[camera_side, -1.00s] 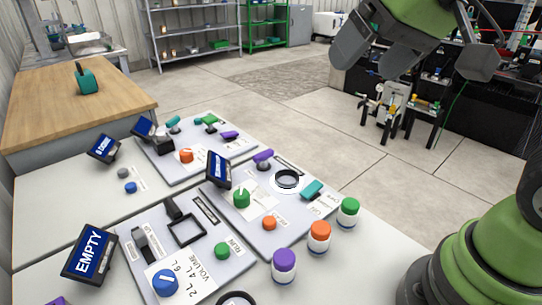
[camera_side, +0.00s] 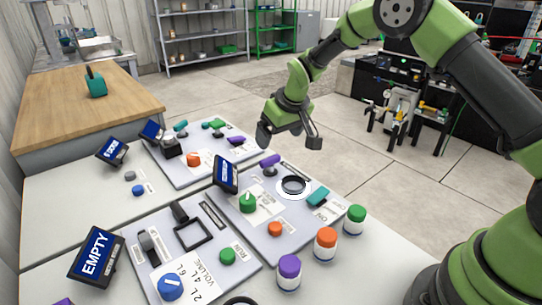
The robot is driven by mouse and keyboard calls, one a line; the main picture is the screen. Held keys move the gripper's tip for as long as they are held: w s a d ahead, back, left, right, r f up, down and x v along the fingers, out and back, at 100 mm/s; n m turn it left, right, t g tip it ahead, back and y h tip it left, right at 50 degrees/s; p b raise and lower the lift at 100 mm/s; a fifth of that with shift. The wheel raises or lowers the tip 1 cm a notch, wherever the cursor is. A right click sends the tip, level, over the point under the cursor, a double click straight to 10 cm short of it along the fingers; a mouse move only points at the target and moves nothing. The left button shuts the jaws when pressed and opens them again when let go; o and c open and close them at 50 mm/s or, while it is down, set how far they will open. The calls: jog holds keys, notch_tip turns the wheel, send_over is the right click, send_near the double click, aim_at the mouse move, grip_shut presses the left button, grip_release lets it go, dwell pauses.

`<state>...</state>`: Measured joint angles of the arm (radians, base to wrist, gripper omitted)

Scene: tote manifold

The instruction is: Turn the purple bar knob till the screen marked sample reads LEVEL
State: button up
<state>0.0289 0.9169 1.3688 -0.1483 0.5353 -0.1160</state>
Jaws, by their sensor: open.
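A purple bar knob (camera_side: 269,161) stands on the middle panel, beside a black ring. Another purple bar-shaped part (camera_side: 236,140) is on the far panel. I cannot tell from the view which one the task means. A blue screen (camera_side: 225,174) stands at the middle panel's left edge, turned too far to read. No screen's label "sample" is legible. My gripper (camera_side: 289,142) is open and empty, its fingers pointing down, above and just beyond the middle panel's purple knob and apart from it.
Bottles with purple (camera_side: 289,268), orange (camera_side: 326,240) and green (camera_side: 355,216) caps stand along the middle panel's front right. A green knob (camera_side: 248,202) and a teal handle (camera_side: 318,196) share that panel. A screen reading EMPTY (camera_side: 97,256) stands at the near left.

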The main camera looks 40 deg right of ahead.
aim_at(270, 158)
jog(key=x, duration=0.8)
jog(key=shift+w+f, duration=0.1)
jog(key=shift+f, duration=0.2)
jog(key=c, duration=0.9)
